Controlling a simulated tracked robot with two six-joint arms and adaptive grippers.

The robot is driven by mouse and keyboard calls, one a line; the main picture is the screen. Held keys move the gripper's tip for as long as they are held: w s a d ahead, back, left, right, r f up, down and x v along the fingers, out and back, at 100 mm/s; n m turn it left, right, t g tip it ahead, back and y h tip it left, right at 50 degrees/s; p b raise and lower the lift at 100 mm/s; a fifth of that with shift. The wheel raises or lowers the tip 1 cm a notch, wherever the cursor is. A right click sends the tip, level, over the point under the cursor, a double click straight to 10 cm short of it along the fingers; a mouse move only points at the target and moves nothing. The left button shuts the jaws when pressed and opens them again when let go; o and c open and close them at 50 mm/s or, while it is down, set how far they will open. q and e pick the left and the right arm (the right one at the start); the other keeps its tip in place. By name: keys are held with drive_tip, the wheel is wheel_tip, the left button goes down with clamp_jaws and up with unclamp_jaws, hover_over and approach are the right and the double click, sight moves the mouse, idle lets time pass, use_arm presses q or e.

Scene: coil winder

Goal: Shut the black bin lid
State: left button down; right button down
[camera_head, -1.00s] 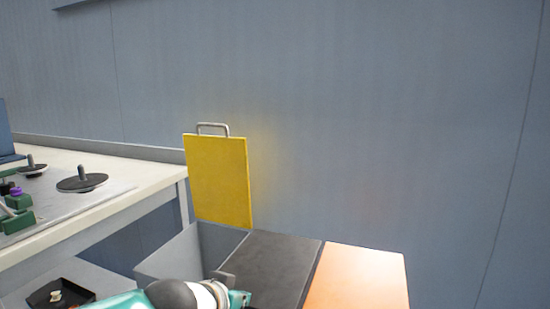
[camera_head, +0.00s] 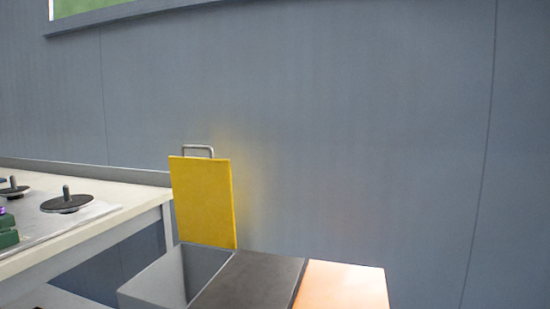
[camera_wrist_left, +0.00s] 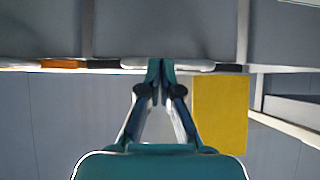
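The black bin lid (camera_head: 250,283) lies flat, level with the orange lid to its right in the head view. Its near part is cut off by the lower picture edge. The yellow lid (camera_head: 203,202) stands upright with a metal handle on its top edge, behind an open grey bin (camera_head: 165,285). My left gripper (camera_wrist_left: 161,64) shows only in the left wrist view. Its fingertips are together with nothing visible between them. The yellow lid (camera_wrist_left: 220,112) is to the right of the fingers there. My right gripper is in neither view.
The orange lid (camera_head: 342,286) lies flat at the right. A pale worktable (camera_head: 135,198) with black spindle discs (camera_head: 68,204) and green parts stands at the left. A grey wall (camera_head: 370,130) rises behind the bins. The space above the flat lids looks clear.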

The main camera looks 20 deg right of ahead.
use_arm(q)
drive_tip(key=s+a+r+p, duration=0.2)
drive_tip(key=s+a, duration=0.4)
drive_tip(key=s, duration=0.1)
drive_tip(key=a+f+n+g+y, duration=0.15)
drive_tip(key=a+f, duration=0.35)
drive_tip(key=f, duration=0.6)
drive_tip(key=a+f+n+g+y, duration=0.1)
drive_tip(key=a+f+n+g, duration=0.2)
drive_tip(key=a+f, duration=0.55)
drive_tip(key=s+f+n+g+p, duration=0.1)
drive_tip(key=s+f+n+g, duration=0.4)
drive_tip(key=s+f, duration=1.6)
wheel_tip(320, 180, up, 38)
drive_tip(key=w+t+p, duration=0.1)
drive_tip(key=p, duration=3.7)
drive_tip(key=shift+a, duration=0.35)
drive_tip(key=shift+t, duration=0.25)
